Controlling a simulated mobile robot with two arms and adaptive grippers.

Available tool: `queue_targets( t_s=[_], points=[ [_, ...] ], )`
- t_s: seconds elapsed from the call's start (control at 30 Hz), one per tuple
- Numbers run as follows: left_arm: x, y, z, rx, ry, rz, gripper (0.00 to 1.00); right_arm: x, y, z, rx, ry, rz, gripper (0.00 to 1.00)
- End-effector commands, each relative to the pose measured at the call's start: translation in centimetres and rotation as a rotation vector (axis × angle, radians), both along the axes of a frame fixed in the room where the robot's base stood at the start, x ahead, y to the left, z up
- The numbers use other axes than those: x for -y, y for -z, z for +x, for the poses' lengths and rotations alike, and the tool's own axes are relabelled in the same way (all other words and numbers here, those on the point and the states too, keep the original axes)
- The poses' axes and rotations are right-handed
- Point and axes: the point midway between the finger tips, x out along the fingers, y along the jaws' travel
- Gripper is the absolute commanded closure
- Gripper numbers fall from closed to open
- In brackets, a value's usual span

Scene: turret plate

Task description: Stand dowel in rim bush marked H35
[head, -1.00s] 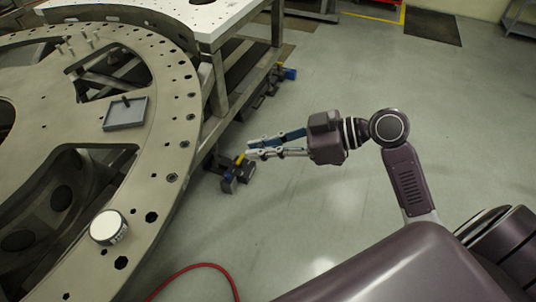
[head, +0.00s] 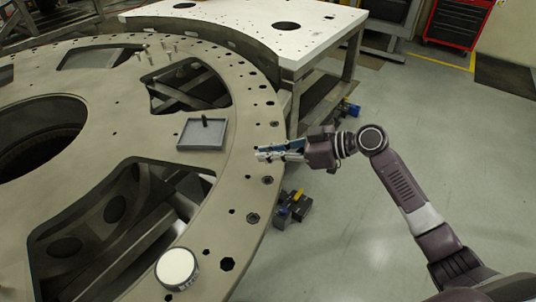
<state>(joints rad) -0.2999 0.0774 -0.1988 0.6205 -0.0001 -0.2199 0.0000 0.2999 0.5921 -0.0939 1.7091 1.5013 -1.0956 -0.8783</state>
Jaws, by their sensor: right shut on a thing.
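My right gripper (head: 262,155) is over the outer rim of the big round turret plate (head: 120,90), fingers pointing left. It is shut on a small pale piece at its fingertips, which I take to be the dowel; its outline is hard to make out. Rim bushes show as dark-ringed holes, one (head: 267,180) just below the gripper and another (head: 252,218) nearer the front. The H35 mark is not readable. My left gripper is not in view.
A grey tray (head: 182,148) with a dark upright peg (head: 205,121) lies left of the gripper. A white-topped round can (head: 177,268) stands on the front rim. Several pale pegs (head: 168,46) stand farther back. A white table (head: 310,40) adjoins behind. Clamps (head: 293,207) lie below the rim.

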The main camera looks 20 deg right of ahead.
Motion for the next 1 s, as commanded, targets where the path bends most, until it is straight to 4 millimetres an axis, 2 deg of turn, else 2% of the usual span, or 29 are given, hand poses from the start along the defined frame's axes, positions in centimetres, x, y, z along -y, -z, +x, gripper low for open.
queue_targets(
  t_s=[0.23,1.0],
  points=[
    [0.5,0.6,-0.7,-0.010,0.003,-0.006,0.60,0.0,0.9,0.0,0.001,0.000,0.001,1.00],
    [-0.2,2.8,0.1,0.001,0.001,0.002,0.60,0.0,4.7,-0.1,-0.001,0.001,0.002,1.00]
  ],
)
